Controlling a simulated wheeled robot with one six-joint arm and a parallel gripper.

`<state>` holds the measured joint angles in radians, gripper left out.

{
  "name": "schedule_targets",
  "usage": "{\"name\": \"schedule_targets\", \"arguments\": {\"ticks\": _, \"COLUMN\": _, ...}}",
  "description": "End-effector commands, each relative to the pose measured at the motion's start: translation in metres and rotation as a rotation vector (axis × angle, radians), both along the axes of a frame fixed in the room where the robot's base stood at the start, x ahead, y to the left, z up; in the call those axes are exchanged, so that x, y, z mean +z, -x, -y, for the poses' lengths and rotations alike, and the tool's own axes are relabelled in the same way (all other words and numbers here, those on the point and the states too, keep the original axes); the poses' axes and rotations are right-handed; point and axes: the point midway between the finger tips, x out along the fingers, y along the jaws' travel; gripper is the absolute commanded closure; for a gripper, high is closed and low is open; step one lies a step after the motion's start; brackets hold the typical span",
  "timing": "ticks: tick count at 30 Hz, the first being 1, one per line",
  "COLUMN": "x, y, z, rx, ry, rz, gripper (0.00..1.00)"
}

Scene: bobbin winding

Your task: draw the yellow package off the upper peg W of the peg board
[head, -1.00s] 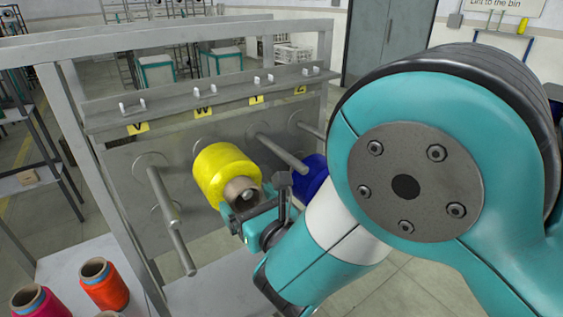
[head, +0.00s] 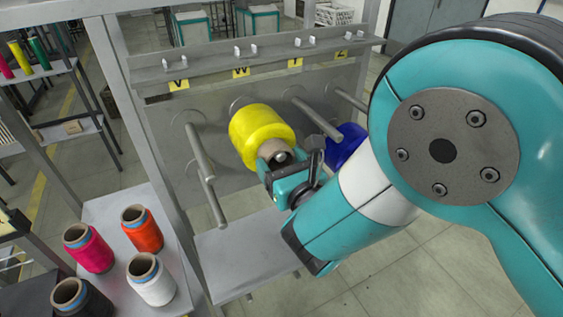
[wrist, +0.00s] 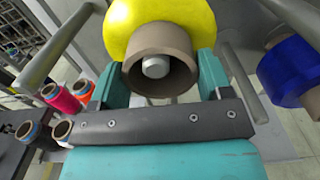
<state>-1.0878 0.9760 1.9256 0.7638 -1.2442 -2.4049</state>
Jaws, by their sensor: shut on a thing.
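The yellow package (head: 258,132) sits on the upper peg under the W label (head: 240,72) of the grey peg board (head: 226,182). My gripper (head: 287,168) is at its near end, shut on its brown tube. In the wrist view the two teal fingers of my gripper (wrist: 158,82) stand on either side of the tube (wrist: 177,52). The pale tip of the peg (wrist: 155,68) shows inside the tube's bore, so the package is still around the peg. The peg's root is hidden behind the package.
Bare pegs (head: 200,150) stick out left of the package, and another peg (head: 318,118) is close on its right. A blue package (head: 347,143) hangs at right, partly behind my arm. A shelf at lower left holds pink, orange, white (head: 151,279) and black packages.

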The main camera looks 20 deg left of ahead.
Motion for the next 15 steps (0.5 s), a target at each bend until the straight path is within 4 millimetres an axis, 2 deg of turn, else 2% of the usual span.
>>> {"name": "schedule_targets", "arguments": {"ticks": 15, "x": 0.0098, "y": 0.0, "z": -0.0008, "rx": 0.001, "ry": -0.004, "rz": 0.003, "gripper": 0.85}}
